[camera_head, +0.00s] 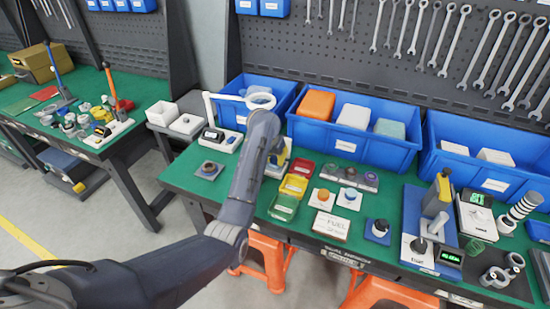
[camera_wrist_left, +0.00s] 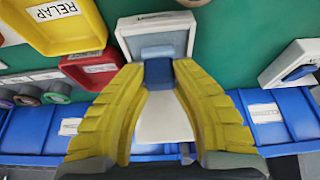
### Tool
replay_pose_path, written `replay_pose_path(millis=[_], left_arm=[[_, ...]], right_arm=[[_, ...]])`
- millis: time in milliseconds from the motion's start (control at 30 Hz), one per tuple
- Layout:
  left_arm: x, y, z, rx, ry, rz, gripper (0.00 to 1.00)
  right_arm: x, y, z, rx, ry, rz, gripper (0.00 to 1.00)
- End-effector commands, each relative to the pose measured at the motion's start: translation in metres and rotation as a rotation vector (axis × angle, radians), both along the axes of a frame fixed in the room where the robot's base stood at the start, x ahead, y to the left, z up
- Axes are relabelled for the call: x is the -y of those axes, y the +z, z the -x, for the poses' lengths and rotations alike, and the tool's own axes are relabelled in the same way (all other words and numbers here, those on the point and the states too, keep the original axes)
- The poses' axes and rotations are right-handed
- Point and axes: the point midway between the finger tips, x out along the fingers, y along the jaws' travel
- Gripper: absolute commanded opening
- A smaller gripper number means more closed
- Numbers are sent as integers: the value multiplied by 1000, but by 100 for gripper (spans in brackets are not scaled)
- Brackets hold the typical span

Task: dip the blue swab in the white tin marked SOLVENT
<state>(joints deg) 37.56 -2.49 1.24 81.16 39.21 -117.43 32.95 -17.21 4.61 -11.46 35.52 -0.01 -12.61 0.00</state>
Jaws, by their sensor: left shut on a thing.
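My left gripper (camera_wrist_left: 158,78) has yellow ribbed fingers, shut on a blue block-like piece (camera_wrist_left: 158,72) that I take to be part of the blue swab. A paler blue part (camera_wrist_left: 157,52) shows just beyond it, over a white-rimmed square holder (camera_wrist_left: 182,22). I cannot tell whether the swab touches the holder. In the head view my left gripper (camera_head: 276,163) is beside the small coloured bins, mostly hidden by its own wrist. I can read no SOLVENT mark. Small round items with an orange top (camera_head: 323,196) and a blue top (camera_head: 349,194) stand on white squares. My right gripper is out of view.
Red (camera_head: 302,167), yellow (camera_head: 293,185) and green (camera_head: 283,207) bins stand close by my left gripper. Large blue bins (camera_head: 383,154) line the back. A white FUEL box (camera_head: 331,226) sits near the front edge. A blue-based press (camera_head: 429,225) stands to the right.

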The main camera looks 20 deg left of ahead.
Motion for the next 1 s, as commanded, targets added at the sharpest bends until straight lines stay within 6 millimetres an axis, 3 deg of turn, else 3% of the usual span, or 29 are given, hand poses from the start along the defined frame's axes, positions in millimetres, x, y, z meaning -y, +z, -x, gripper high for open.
replay_pose_path(millis=[400, 1000], left_arm=[[0, 1, 0, -2, 0, 0, 0], [0, 41, 0, 1, 1, 1, 0]], right_arm=[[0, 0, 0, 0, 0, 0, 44], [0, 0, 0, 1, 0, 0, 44]])
